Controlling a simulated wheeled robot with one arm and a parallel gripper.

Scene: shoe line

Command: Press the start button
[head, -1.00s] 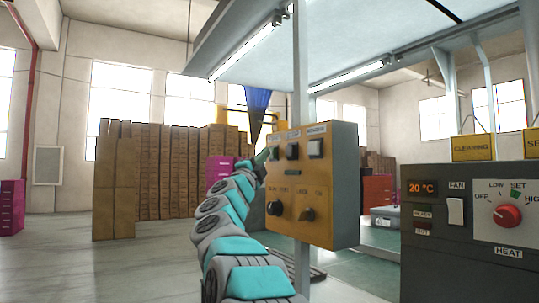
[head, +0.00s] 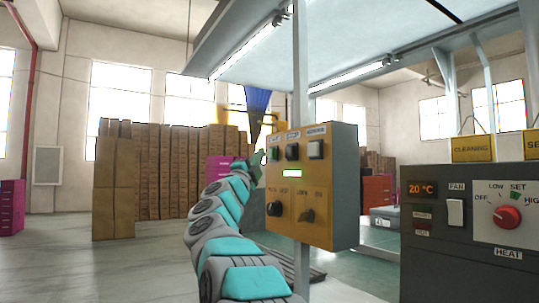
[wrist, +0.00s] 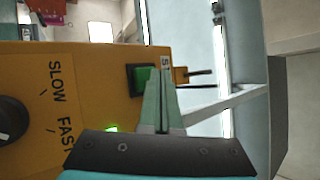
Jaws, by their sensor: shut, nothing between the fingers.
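The orange control box (head: 320,215) hangs on a grey post in the head view. My gripper (head: 259,157) is shut and empty, just left of the green button. In the wrist view the shut fingers (wrist: 161,88) overlap the edge of the green button (wrist: 145,76); I cannot tell there whether they touch it. Its label is partly hidden.
Two knobs sit low on the box, including a speed knob (wrist: 12,118) in the wrist view. A dark heater panel (head: 468,230) with a red knob stands at the right. Stacked brown boxes (head: 165,180) stand behind.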

